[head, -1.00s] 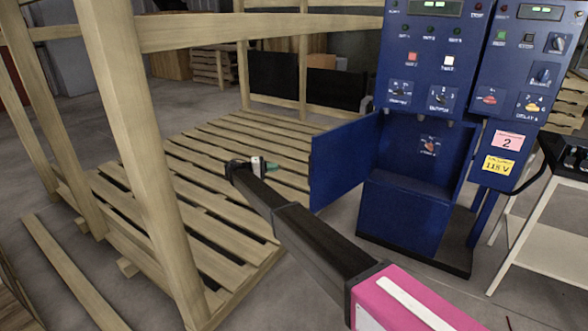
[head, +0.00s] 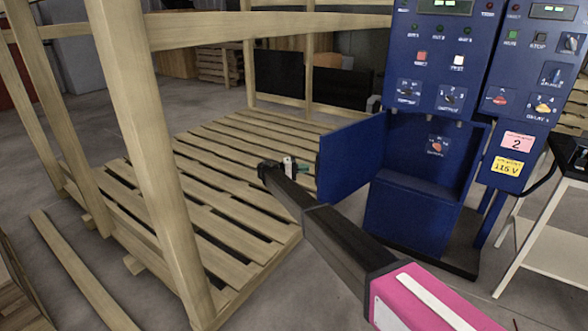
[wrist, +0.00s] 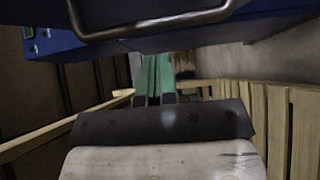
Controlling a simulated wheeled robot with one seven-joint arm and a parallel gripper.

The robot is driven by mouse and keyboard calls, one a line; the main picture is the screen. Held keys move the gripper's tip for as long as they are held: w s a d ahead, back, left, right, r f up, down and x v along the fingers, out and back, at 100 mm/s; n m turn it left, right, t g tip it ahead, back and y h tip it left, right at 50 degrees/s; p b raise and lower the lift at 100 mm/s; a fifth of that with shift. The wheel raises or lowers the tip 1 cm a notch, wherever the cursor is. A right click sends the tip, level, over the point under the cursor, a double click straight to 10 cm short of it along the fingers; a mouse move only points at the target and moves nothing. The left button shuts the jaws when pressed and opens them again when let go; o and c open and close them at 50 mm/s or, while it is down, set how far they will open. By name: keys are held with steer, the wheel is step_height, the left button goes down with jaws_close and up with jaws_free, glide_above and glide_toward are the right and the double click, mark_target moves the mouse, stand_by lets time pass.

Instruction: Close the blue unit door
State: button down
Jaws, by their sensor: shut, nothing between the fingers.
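The blue unit (head: 410,220) stands right of centre in the head view. Its blue door (head: 349,158) is swung open to the left, showing the compartment with a red switch inside. My gripper (head: 304,168) is at the left of the door, close to its outer face, with green fingers shut and empty. Whether the fingertips touch the door cannot be told. In the wrist view the green fingers (wrist: 155,76) point ahead, and a blue panel with a dark curved handle (wrist: 150,24) crosses the top.
A wooden pallet frame (head: 215,165) with upright posts fills the left, behind and beside my arm. Grey floor shows between the pallet and the unit.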

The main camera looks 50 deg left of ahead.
steer(key=shift+w+d, duration=0.25)
steer(key=shift+d, duration=0.85)
